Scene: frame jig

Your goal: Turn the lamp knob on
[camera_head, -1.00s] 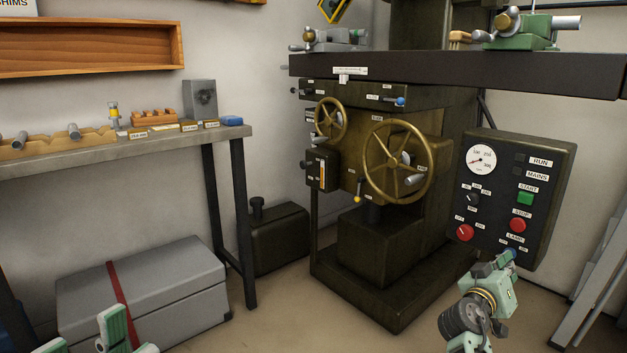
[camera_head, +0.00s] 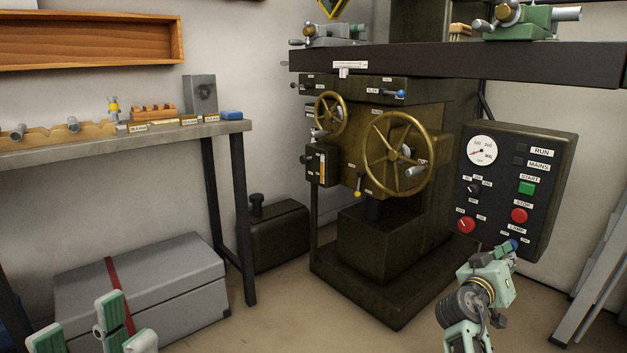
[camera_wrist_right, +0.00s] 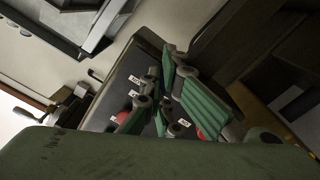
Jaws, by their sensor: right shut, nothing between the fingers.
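The dark control panel (camera_head: 490,200) stands at the right, with the LAMP label (camera_head: 517,228) low on it, between OFF and ON labels. The lamp knob itself is hidden or cannot be told apart behind my right gripper. My right gripper (camera_head: 507,250) is just below and in front of that label, its fingers toward the panel. In the right wrist view its green fingers (camera_wrist_right: 165,100) are shut with nothing held, in front of the panel (camera_wrist_right: 143,62). I cannot tell whether they touch it. My left gripper (camera_head: 82,325) is open and empty at the bottom left.
A red stop button (camera_head: 519,215) and a green start button (camera_head: 527,188) sit above the lamp label. A red knob (camera_head: 466,225) is to its left. The machine with brass handwheels (camera_head: 397,153) stands left of the panel. Grey metal legs (camera_head: 600,265) lean at the right.

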